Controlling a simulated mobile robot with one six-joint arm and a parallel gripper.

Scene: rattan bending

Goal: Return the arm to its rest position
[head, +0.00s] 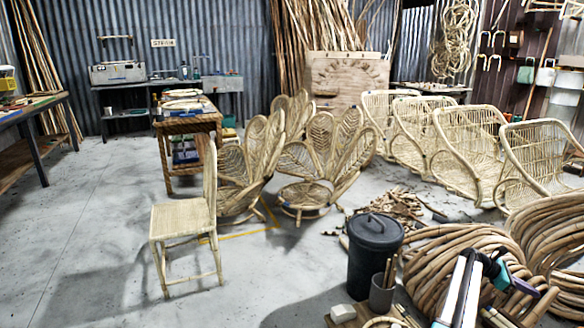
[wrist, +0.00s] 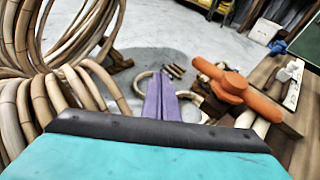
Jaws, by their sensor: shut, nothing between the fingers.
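My gripper (wrist: 161,82) shows in the wrist view as two purple fingers side by side, shut with nothing between them. Beyond the fingertips lie a pale ring (wrist: 143,84) and an orange tool-like object (wrist: 232,84); I cannot tell the gap to them. In the head view my arm is at the lower right, with white links and a teal joint in front of a large rattan coil (head: 440,258). The purple end of my gripper (head: 526,288) shows there against the coils. My arm's base is cut off by the frame edge.
A dark lidded bin (head: 373,262) and a small grey pot (head: 381,294) stand left of my arm. Rattan coils (wrist: 55,50) fill the wrist view's left. A wooden bench (wrist: 280,105) is at its right. A chair (head: 184,222) stands farther left, with open floor (head: 90,240) beside it.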

